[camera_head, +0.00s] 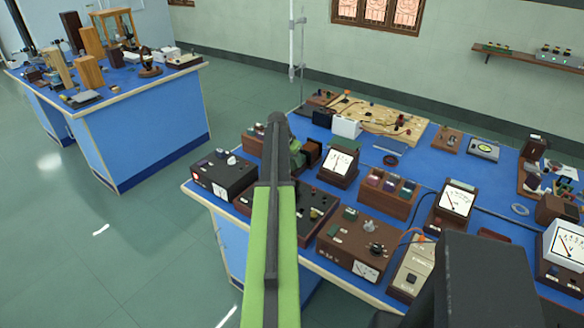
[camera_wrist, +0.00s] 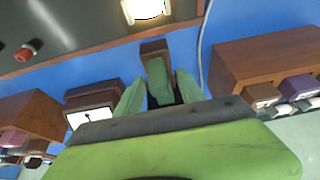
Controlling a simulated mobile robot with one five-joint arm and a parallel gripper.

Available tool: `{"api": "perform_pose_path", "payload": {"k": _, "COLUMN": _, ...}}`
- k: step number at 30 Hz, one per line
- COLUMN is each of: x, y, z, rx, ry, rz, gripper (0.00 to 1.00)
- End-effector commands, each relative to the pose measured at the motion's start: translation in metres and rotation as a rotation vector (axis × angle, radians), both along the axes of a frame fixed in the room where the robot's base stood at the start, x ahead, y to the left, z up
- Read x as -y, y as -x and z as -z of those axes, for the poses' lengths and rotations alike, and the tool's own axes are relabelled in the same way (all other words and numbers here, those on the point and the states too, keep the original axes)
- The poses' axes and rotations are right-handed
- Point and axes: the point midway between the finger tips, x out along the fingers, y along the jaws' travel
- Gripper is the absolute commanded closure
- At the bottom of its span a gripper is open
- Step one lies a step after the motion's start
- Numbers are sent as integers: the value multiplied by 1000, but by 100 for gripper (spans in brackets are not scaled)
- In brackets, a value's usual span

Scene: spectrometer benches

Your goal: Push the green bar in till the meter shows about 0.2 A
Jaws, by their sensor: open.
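The green bar (camera_wrist: 157,75) sticks out of a small brown block (camera_wrist: 153,48) in the wrist view. My gripper (camera_wrist: 159,84) is open, with one green finger on each side of the bar. I cannot tell whether a finger touches it. In the head view my gripper (camera_head: 297,155) is mostly hidden behind my arm, beside a dark brown block. A white-faced meter (camera_head: 340,161) in a brown case stands just right of it. A white dial face also shows in the wrist view (camera_wrist: 88,118). The needle reading is too small to tell.
The blue bench (camera_head: 392,158) is crowded. A black box (camera_head: 224,173) stands left of my arm, and a brown box with a dial (camera_head: 352,243) in front. Other meters (camera_head: 455,199) stand to the right. A pale wooden board (camera_head: 377,118) lies behind.

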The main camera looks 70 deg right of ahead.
Motion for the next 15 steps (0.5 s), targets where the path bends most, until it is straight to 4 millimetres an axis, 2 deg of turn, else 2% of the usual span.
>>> {"api": "perform_pose_path", "payload": {"k": 4, "x": 0, "y": 0, "z": -2, "rx": 0, "ry": 0, "rz": 0, "gripper": 55}}
{"api": "perform_pose_path", "payload": {"k": 5, "x": 0, "y": 0, "z": -2, "rx": 0, "ry": 0, "rz": 0, "gripper": 57}}
{"api": "perform_pose_path", "payload": {"k": 15, "x": 0, "y": 0, "z": -2, "rx": 1, "ry": 1, "rz": 0, "gripper": 100}}
